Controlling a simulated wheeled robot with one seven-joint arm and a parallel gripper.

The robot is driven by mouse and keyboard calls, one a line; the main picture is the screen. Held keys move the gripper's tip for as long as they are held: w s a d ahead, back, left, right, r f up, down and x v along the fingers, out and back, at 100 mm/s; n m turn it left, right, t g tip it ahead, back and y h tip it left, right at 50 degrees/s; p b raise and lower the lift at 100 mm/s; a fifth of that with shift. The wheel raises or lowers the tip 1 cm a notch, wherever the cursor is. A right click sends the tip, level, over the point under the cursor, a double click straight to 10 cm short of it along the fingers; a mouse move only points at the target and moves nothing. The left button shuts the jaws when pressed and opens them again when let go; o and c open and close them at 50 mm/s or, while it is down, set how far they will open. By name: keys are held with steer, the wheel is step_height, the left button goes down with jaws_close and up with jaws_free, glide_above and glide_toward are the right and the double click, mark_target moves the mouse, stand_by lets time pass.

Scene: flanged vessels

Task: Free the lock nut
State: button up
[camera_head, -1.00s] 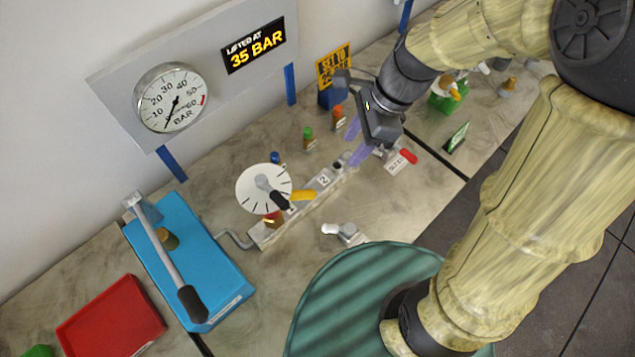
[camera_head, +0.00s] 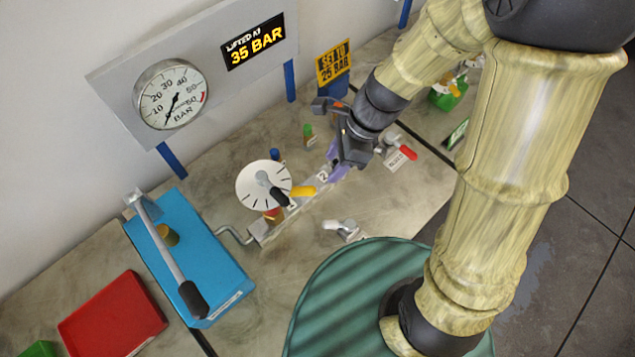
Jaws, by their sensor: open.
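My gripper (camera_head: 335,163), with purple fingers, is open over the numbered metal rail (camera_head: 309,192), close to the plate marked 2. It is to the right of the white dial (camera_head: 263,184), which carries a black handle and a yellow handle. I cannot pick out the lock nut for certain; the gripper and wrist cover part of the rail. The gauge (camera_head: 171,94) on the grey panel has its needle low on the scale. A yellow sign (camera_head: 334,64) reads "SET TO 25 BAR".
A blue pump box (camera_head: 190,259) with a long lever (camera_head: 170,252) stands at left, by a red tray (camera_head: 113,312). A green-topped fitting (camera_head: 308,133) stands behind the rail. A red-handled valve (camera_head: 401,152) is at right.

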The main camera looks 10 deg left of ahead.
mark_target(292, 192)
steer(key=b+x, duration=0.1)
steer(key=x, duration=0.8)
steer(key=shift+f, duration=0.3)
steer(key=shift+s, duration=0.1)
jaws_close()
